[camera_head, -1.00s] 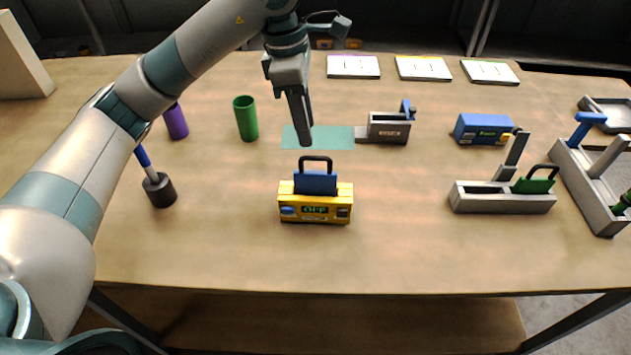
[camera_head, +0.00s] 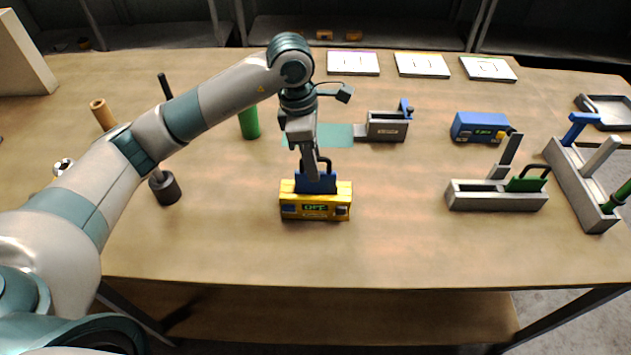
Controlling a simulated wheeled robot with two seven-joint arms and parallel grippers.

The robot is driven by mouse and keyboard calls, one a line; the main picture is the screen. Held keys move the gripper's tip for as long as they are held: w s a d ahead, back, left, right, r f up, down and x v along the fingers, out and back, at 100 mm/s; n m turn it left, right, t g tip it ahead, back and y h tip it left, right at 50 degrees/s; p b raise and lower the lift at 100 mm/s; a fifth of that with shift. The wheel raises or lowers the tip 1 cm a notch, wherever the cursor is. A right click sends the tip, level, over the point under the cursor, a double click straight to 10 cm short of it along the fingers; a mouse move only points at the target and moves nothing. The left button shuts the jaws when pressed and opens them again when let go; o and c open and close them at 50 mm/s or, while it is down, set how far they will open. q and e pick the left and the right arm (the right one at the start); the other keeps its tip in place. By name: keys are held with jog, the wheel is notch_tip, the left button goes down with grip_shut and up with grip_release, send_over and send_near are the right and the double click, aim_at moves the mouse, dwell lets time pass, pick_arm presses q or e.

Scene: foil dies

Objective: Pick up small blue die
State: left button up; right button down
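A small blue die (camera_head: 327,184) with a dark loop handle stands upright in the top of the yellow heater box (camera_head: 289,199), whose green display reads OFF. My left gripper (camera_head: 311,172) points down right at the die's handle and overlaps it in the picture. It hides part of the handle and of the die's left side. I cannot tell whether its fingers are closed on the handle. The die still sits in the yellow box. My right gripper is not in view.
A green cup (camera_head: 249,124), teal mat (camera_head: 335,136) and grey holder (camera_head: 387,128) lie behind. A blue box (camera_head: 481,127), a grey tray with a green die (camera_head: 525,184) and a rack (camera_head: 583,190) stand right. The front middle of the table is clear.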

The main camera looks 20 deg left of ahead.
pick_arm(q)
jog(key=shift+f+p, duration=0.75)
jog(key=shift+p, duration=0.15)
jog(key=f+p, duration=0.1)
jog(key=f, duration=0.1)
jog(key=shift+w+d+f+p, duration=0.15)
jog(key=shift+d+f+p, duration=0.05)
jog(key=shift+f+p, duration=0.2)
jog(key=shift+f, duration=0.45)
grip_shut()
